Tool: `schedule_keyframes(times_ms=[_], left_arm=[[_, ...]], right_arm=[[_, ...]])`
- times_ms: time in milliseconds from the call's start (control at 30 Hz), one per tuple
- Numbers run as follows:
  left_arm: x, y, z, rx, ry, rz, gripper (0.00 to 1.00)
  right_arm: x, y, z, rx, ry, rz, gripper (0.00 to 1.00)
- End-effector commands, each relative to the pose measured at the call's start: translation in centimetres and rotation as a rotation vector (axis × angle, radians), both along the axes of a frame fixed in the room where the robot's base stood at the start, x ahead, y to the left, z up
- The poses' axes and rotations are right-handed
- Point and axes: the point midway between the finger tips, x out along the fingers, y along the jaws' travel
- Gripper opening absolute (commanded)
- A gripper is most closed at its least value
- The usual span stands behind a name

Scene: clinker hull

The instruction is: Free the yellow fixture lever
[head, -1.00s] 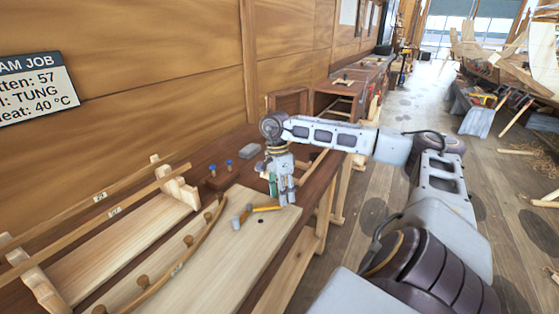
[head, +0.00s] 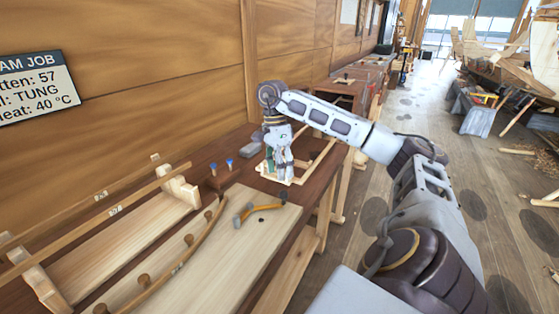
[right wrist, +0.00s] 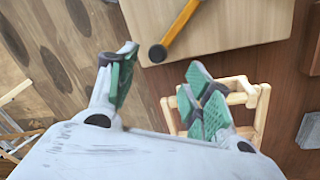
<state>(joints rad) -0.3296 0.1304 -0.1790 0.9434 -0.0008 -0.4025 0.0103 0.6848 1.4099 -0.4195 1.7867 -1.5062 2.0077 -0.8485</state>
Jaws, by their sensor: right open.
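The yellow lever (head: 264,208) runs from a grey fixture (head: 241,216) on the pale board (head: 215,265) to a dark knob end (head: 284,197) near the board's right edge. In the right wrist view the lever (right wrist: 181,27) enters at the top, its dark tip (right wrist: 158,53) pointing down. My right gripper (head: 281,178) is open and empty, just beyond the lever's tip and apart from it. Its green-padded fingers (right wrist: 160,88) show spread apart in the right wrist view. My left gripper is not in view.
A small wooden frame (right wrist: 262,100) lies on the bench below my right gripper. A curved batten (head: 183,259) with wooden pegs lies along the board's left. The floor aisle (head: 410,110) to the right is open.

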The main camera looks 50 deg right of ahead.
Motion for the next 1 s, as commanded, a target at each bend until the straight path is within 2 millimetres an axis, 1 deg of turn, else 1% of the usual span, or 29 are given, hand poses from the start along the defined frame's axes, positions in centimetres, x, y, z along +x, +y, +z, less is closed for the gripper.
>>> schedule_keyframes(times_ms=[1000], left_arm=[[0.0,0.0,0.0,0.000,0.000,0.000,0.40]], right_arm=[[0.3,-0.2,1.7,0.000,0.000,-0.001,0.51]])
